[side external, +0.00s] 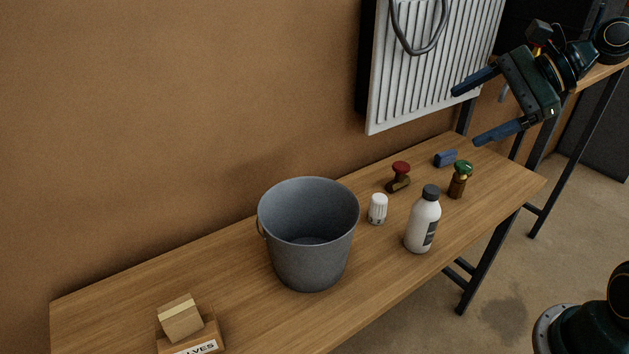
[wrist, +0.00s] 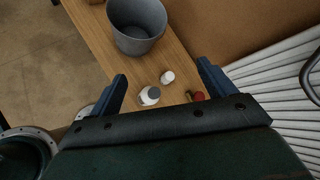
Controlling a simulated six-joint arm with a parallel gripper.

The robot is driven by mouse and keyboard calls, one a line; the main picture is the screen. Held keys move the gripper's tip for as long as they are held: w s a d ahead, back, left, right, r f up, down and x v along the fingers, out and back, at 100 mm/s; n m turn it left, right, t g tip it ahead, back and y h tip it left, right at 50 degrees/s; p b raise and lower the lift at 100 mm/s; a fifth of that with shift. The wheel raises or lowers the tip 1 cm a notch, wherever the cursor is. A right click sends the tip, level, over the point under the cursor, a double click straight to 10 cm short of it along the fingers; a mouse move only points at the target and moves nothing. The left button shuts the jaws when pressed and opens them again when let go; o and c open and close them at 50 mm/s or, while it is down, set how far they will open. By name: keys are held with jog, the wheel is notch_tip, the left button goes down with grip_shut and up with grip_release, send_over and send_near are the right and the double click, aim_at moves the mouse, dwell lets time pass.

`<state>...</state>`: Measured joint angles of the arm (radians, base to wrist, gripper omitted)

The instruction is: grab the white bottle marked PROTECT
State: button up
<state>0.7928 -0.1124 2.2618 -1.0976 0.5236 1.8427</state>
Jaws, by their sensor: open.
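The white bottle (side external: 421,222) with a dark grey cap stands upright on the wooden bench, right of the bucket. Its dark label faces partly away, and I cannot read it. In the wrist view the bottle (wrist: 149,96) shows from above, cap towards me, near the left finger. My gripper (side external: 468,116) is open and empty, high above the bench's right end and well apart from the bottle. In the wrist view my gripper's two blue fingers (wrist: 162,78) are spread wide.
A grey bucket (side external: 308,240) stands left of the bottle. Boxes (side external: 184,322) sit at left. A white radiator (side external: 430,70) hangs behind.

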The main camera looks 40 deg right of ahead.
aim_at(440, 211)
jog(key=w+d+r+m+t+y, duration=0.1)
jog(key=d+r+m+t+y, duration=0.1)
jog(key=d+m, duration=0.35)
notch_tip(440, 211, down, 27)
jog(key=a+m, duration=0.1)
jog(key=shift+m+t, duration=0.3)
jog(key=shift+m, duration=0.05)
jog(key=shift+w+a, duration=0.1)
jog(key=shift+a, duration=0.05)
jog(key=shift+x, duration=1.15)
jog(key=shift+x, duration=2.5)
